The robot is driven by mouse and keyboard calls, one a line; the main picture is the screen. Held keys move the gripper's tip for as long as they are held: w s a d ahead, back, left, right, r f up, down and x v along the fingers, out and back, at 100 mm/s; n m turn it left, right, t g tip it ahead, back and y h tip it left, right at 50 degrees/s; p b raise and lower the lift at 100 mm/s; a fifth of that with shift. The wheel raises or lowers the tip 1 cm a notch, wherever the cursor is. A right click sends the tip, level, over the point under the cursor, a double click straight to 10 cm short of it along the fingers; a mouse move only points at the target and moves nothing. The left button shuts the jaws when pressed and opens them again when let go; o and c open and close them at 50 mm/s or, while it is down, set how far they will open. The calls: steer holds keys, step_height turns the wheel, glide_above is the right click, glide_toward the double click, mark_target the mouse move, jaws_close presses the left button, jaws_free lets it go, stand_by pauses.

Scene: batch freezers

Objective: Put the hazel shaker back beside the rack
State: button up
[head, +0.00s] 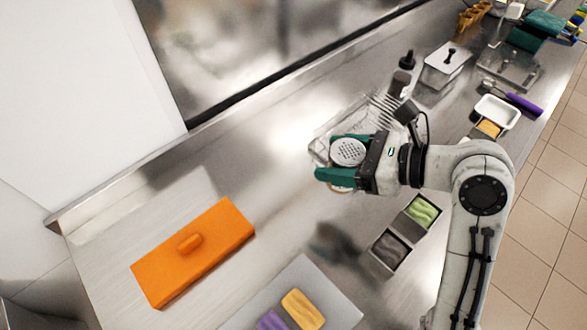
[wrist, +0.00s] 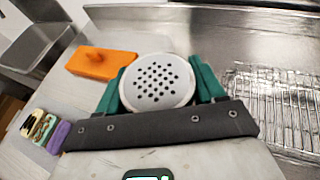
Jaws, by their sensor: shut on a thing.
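The hazel shaker (head: 347,152) shows a pale round lid full of small holes, facing up. Its lid also fills the middle of the wrist view (wrist: 156,84); most of its body is hidden below the lid and behind the fingers. My gripper (head: 327,160) is shut on the shaker, with a teal finger on each side. The wire rack (head: 377,110) lies on the steel counter, partly hidden behind the shaker and gripper in the head view. In the wrist view the rack (wrist: 285,105) is to the right of the shaker, apart from it in the picture.
An orange block with a knob (head: 212,238) lies on the counter at left. Tubs of green (head: 422,211) and brown (head: 390,249) stuff stand below my gripper. A dark bottle (head: 401,80) and a lidded steel container (head: 445,66) stand beyond the rack. Counter left of the shaker is clear.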

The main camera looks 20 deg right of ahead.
steer(key=w+a+f, duration=0.1)
steer(key=w+f, duration=0.2)
steer(key=w+a+f, duration=0.1)
steer(key=w+f, duration=0.2)
steer(key=w, duration=0.1)
steer(key=w+a+f, duration=0.1)
steer(key=w+f, duration=0.2)
steer(key=shift+w, duration=0.2)
steer(key=shift+f, duration=1.3)
steer(key=o, duration=1.1)
steer(key=shift+f, duration=0.1)
